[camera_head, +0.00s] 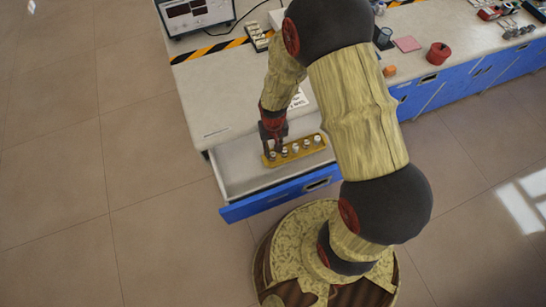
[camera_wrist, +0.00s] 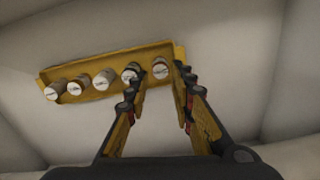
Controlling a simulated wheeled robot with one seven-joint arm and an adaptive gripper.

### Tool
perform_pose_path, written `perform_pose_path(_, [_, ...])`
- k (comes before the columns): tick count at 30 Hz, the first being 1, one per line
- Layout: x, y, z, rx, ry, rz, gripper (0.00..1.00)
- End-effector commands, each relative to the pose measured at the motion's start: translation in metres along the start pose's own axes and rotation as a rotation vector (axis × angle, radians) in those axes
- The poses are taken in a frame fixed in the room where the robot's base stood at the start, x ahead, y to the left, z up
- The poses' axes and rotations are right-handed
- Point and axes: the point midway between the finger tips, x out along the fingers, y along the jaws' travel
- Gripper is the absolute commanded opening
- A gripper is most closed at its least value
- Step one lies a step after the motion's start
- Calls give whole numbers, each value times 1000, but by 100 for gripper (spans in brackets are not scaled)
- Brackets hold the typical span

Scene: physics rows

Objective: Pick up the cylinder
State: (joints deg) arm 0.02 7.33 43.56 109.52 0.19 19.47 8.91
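Several small grey cylinders with pale tops stand in a row in a yellow tray (camera_wrist: 112,94), which also shows in the head view (camera_head: 299,156) inside an open drawer. In the wrist view my gripper (camera_wrist: 156,75) is open, with its fingertips on either side of the cylinder at the right end (camera_wrist: 161,69). The left fingertip partly covers the neighbouring cylinder (camera_wrist: 129,70). I cannot tell whether the fingers touch either one. In the head view my gripper (camera_head: 272,147) is at the left end of the tray.
The blue-fronted drawer (camera_head: 275,201) is pulled out, with bare floor around the tray and walls close by. The white worktop (camera_head: 213,107) is above it. A power supply (camera_head: 194,13), a red cup (camera_head: 438,53) and a pink pad (camera_head: 407,43) are on the worktop.

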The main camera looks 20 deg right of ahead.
Motion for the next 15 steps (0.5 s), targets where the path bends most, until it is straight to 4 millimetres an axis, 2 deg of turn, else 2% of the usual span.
perform_pose_path(1, [12,0,1,0,-3,0,24])
perform_pose_path(6, [36,0,2,0,-4,1,24])
perform_pose_path(15, [39,0,1,0,-1,0,23])
